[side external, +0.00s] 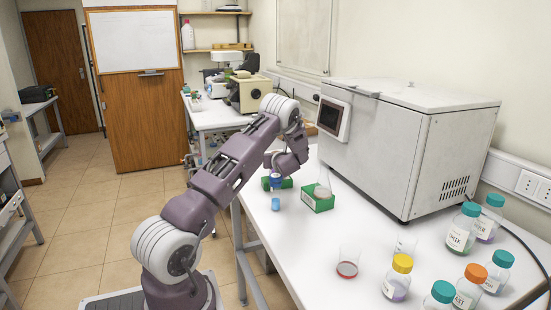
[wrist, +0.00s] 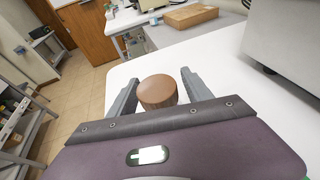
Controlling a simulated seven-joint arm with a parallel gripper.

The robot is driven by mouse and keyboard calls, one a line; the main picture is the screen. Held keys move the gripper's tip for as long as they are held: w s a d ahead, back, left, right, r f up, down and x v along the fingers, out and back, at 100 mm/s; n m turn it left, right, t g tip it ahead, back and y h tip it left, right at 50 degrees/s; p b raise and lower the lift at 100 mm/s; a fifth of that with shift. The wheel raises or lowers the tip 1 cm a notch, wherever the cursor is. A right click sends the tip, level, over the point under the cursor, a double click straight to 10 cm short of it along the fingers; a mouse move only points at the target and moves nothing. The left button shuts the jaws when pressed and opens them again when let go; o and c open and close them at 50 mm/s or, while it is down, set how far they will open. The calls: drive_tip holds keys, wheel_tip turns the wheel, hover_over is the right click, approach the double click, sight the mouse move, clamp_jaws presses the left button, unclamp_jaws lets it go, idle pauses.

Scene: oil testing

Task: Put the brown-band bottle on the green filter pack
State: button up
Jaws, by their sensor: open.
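In the wrist view a round brown top (wrist: 158,90), seemingly the brown-band bottle, sits between the fingers of my open gripper (wrist: 156,88), with a gap visible on each side. The rest of that bottle is hidden below. In the side view my gripper (side external: 274,168) is low over the far left part of the white table; no brown band can be made out there. A green filter pack (side external: 318,204) lies to its right with a clear flask (side external: 323,187) at it. Another green pack (side external: 287,183) lies partly hidden behind the gripper.
A small blue vial (side external: 276,204) stands near the table's left edge. A beaker with red liquid (side external: 347,262) and several capped bottles stand nearer the camera. A large white machine (side external: 415,150) takes up the back right. The middle of the table (side external: 315,235) is clear.

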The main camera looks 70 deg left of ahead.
drive_tip(key=d+r, duration=0.2)
drive_tip(key=d, duration=0.1)
drive_tip(key=shift+s+r, duration=0.35)
wheel_tip(320, 180, up, 5)
drive_tip(key=shift+a+f, duration=0.1)
drive_tip(key=s+d+r+n+h, duration=0.1)
drive_tip(key=s+d+r+n, duration=0.1)
drive_tip(key=d+r+n, duration=0.4)
drive_tip(key=s+d+r+n+h, duration=0.1)
drive_tip(key=s+d+r+n, duration=0.2)
drive_tip(key=d, duration=0.6)
drive_tip(key=s+d+n+h, duration=0.4)
drive_tip(key=s+d, duration=0.2)
drive_tip(key=d, duration=0.6)
drive_tip(key=s+d+f+n+t+h, duration=0.1)
drive_tip(key=s+d+n+h, duration=0.2)
drive_tip(key=d, duration=1)
drive_tip(key=s+d+n+t+h, duration=0.1)
drive_tip(key=s+d+n+h, duration=0.3)
drive_tip(key=s+d, duration=0.5)
drive_tip(key=d+h, duration=0.1)
drive_tip(key=d, duration=0.3)
drive_tip(key=shift+s+f+n, duration=0.2)
drive_tip(key=shift+n, duration=0.1)
